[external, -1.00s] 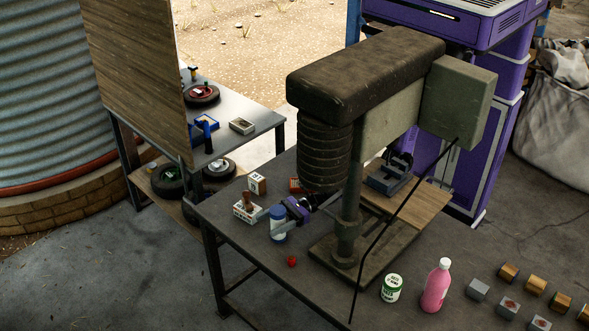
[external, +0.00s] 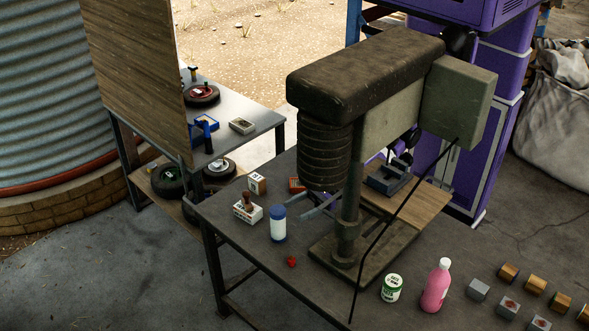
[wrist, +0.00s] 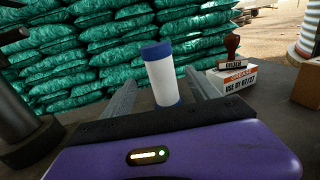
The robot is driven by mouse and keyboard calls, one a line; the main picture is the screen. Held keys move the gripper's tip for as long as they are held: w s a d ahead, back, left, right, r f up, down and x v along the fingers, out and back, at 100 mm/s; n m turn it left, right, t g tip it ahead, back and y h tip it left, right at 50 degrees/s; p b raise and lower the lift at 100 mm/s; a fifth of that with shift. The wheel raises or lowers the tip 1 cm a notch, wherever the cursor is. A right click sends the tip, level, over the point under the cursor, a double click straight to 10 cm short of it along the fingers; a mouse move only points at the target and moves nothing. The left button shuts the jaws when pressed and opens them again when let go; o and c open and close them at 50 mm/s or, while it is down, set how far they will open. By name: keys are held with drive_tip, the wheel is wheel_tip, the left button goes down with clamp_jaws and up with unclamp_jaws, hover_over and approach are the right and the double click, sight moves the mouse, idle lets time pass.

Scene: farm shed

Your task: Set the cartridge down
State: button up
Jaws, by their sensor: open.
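The cartridge (external: 278,226), a white cylinder with a blue cap and blue base, stands upright on the dark workbench (external: 250,248). My gripper (external: 294,210) is open and empty. In the external view its grey fingers point at the cartridge from the right, and the purple body is mostly hidden behind the drill press. In the wrist view the cartridge (wrist: 162,80) stands ahead, seen between the two spread fingers, with a gap on each side.
A drill press (external: 345,215) stands close to my gripper. A boxed stamp (external: 247,209), a small carton (external: 257,183) and a red item (external: 291,261) are near the cartridge. A green-and-white tin (external: 391,288) and pink bottle (external: 436,285) stand at the front right.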

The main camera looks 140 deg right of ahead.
drive_tip(key=shift+s, duration=0.3)
drive_tip(key=s+n+y, duration=0.1)
drive_tip(key=s+n, duration=0.9)
drive_tip(key=shift+s+f, duration=0.1)
drive_tip(key=shift+s, duration=0.25)
drive_tip(key=s+a+r+n+g, duration=0.1)
drive_tip(key=s+a+r+n, duration=0.2)
drive_tip(key=s+n, duration=0.5)
drive_tip(key=s+a+r+n+g+y, duration=0.1)
drive_tip(key=s+a+r+n, duration=0.3)
drive_tip(key=s+n, duration=0.5)
drive_tip(key=s+a+r+n+y, duration=0.1)
drive_tip(key=s+a+r+n, duration=0.2)
drive_tip(key=s+n, duration=0.6)
drive_tip(key=shift+a+r+n+g, duration=0.2)
drive_tip(key=shift+r+n+g, duration=0.2)
drive_tip(key=shift+r+n, duration=0.65)
drive_tip(key=shift+f, duration=0.1)
